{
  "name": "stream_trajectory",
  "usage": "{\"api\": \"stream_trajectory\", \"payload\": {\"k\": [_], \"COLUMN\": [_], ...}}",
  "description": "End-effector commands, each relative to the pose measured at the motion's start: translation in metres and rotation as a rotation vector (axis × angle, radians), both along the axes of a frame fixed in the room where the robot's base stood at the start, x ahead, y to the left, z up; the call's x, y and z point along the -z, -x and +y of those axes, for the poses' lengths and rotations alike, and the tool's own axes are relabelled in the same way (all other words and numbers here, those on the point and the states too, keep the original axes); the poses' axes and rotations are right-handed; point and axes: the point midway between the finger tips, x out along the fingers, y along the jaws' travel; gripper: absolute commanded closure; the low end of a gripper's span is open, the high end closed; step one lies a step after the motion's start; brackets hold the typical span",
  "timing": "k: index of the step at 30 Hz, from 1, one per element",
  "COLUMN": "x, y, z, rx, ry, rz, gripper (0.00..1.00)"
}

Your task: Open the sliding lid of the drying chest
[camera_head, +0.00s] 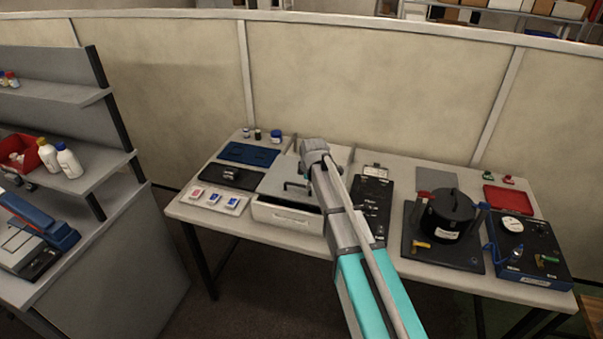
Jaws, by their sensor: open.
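The drying chest (285,216) is a pale box on the long table, left of the table's middle. Its flat grey lid (272,184) covers the top, and a dark bar handle (295,186) stands on it. My arm reaches in from the bottom right and hides the chest's right part. My gripper (304,174) is at the arm's far end, small and dark, low over the lid close to the handle. It is open; whether it touches the handle I cannot tell. I see no clear opening in the chest top.
Left of the chest lie a blue tray (248,154), a black device (231,177) and a white card holder (214,200). Right of it stand a black panel (373,198), a black lidded pot (447,213) and a blue gauge box (523,248). A partition wall (370,80) closes the back.

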Motion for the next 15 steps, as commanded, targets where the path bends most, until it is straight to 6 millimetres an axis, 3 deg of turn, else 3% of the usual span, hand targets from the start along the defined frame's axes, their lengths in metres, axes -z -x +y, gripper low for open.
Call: {"api": "stream_trajectory", "payload": {"k": [1, 6, 15], "x": [-0.019, -0.045, -0.066], "y": [-0.005, -0.012, -0.018], "z": [-0.004, -0.012, -0.017], "rx": [0.023, 0.087, 0.135], "ry": [-0.047, -0.194, -0.322], "rz": [0.016, 0.068, 0.108], "gripper": [0.46, 0.46, 0.46]}}
